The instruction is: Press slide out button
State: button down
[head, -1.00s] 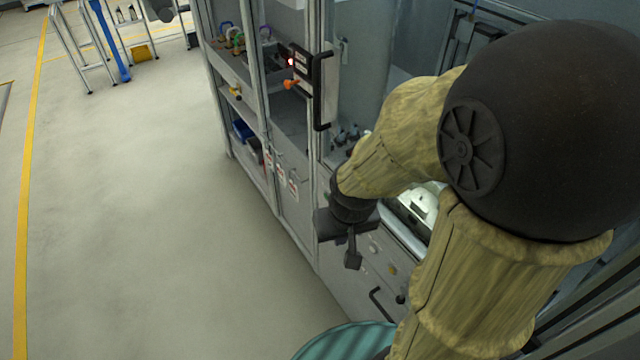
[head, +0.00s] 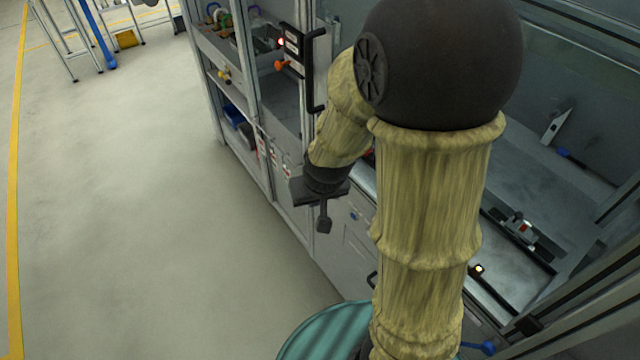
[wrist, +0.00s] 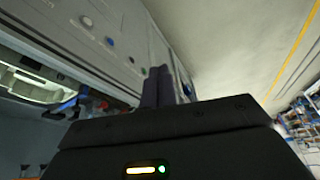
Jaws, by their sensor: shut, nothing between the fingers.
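My gripper (head: 323,226) is shut and empty, with its fingers pointing down beside the grey front panel of the machine (head: 343,247). In the wrist view its dark fingers (wrist: 160,86) overlap the panel's edge. Several small round buttons sit in a row on that panel. A blue button (wrist: 87,21) and a greenish button (wrist: 144,72) show in the wrist view. A blue button (head: 354,215) also shows right of my gripper in the head view. No label is readable, so I cannot tell which is the slide out button. My arm hides part of the panel.
A black door handle (head: 310,75) and an orange knob (head: 281,65) stand out from the cabinet behind my gripper. A drawer handle (head: 372,282) is low on the front. The floor (head: 130,200) at left is clear.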

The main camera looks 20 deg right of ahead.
jog(key=w+a+f+n+t+h+b, duration=0.1)
jog(key=w+f+t+h+b, duration=0.3)
jog(key=w+f, duration=0.5)
jog(key=w+a+f+n+t+h+b, duration=0.2)
jog(key=w+f+t, duration=0.5)
jog(key=f, duration=0.8)
jog(key=w+n+h+b, duration=0.1)
jog(key=w+b, duration=0.1)
jog(key=w, duration=0.1)
jog(key=shift+w+a+f+n+h, duration=0.2)
jog(key=shift+w+n+h, duration=0.1)
jog(key=shift+h, duration=0.1)
jog(key=w+d, duration=0.2)
jog(key=d, duration=0.6)
jog(key=shift+w+d, duration=0.2)
jog(key=shift+w, duration=0.1)
jog(key=shift+d, duration=0.1)
dwell(0.4)
jog(key=shift+w+d, duration=0.15)
jog(key=shift+d, duration=0.15)
